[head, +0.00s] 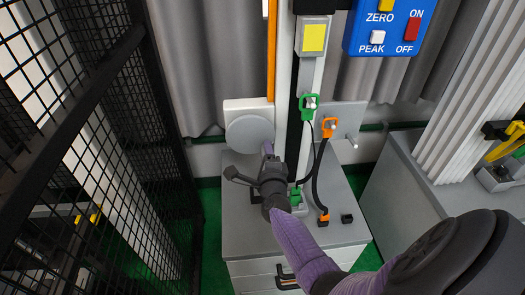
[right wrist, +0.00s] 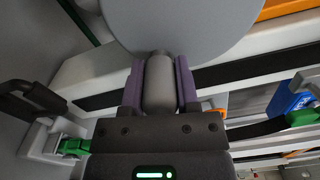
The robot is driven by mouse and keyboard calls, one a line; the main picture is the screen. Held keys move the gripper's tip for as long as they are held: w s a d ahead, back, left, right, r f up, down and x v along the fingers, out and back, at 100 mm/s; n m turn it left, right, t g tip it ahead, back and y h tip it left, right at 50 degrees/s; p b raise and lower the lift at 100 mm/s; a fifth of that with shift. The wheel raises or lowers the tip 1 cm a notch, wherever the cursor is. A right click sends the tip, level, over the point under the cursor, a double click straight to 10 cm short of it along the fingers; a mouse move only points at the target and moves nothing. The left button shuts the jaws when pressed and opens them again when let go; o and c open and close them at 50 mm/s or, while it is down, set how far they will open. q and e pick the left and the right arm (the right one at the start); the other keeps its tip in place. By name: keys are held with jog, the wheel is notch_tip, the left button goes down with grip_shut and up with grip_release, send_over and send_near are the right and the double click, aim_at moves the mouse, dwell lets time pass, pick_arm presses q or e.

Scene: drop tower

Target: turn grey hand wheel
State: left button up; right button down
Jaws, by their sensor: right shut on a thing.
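The grey hand wheel (head: 250,133) is a round disc in front of a pale block, beside the upright post, in the head view. My right gripper (head: 267,150) reaches up to its lower right edge. In the right wrist view the disc of the wheel (right wrist: 185,20) fills the top. There my right gripper (right wrist: 160,88) has its two purple fingers on either side of the wheel's grey cylindrical handle (right wrist: 160,82), shut on it. In the head view my gripper hides the handle. My left gripper is not in view.
Right of the wheel, a green connector (head: 309,104) and an orange connector (head: 328,127) carry black cables down to the grey cabinet (head: 240,237). A black mesh cage (head: 95,120) stands at left. A blue button panel (head: 390,28) is at upper right.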

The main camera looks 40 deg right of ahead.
aim_at(269, 136)
jog(key=r+n+p, duration=0.1)
jog(key=n+p, duration=0.1)
jog(key=n, duration=0.1)
jog(key=shift+s+d+r+n, duration=0.2)
jog(key=shift+d+r+n, duration=0.1)
jog(key=shift+d+r, duration=0.05)
jog(key=n+p, duration=0.1)
jog(key=r+n, duration=0.1)
jog(key=shift+s+d+n+p, duration=0.1)
jog(key=shift+n+p, duration=0.25)
jog(key=shift+n, duration=0.05)
jog(key=shift+r+n+p, duration=0.25)
jog(key=shift+n+p, duration=0.1)
jog(key=shift+n, duration=0.35)
jog(key=c, duration=0.5)
grip_release()
jog(key=shift+c, duration=0.2)
jog(key=shift+o, duration=0.9)
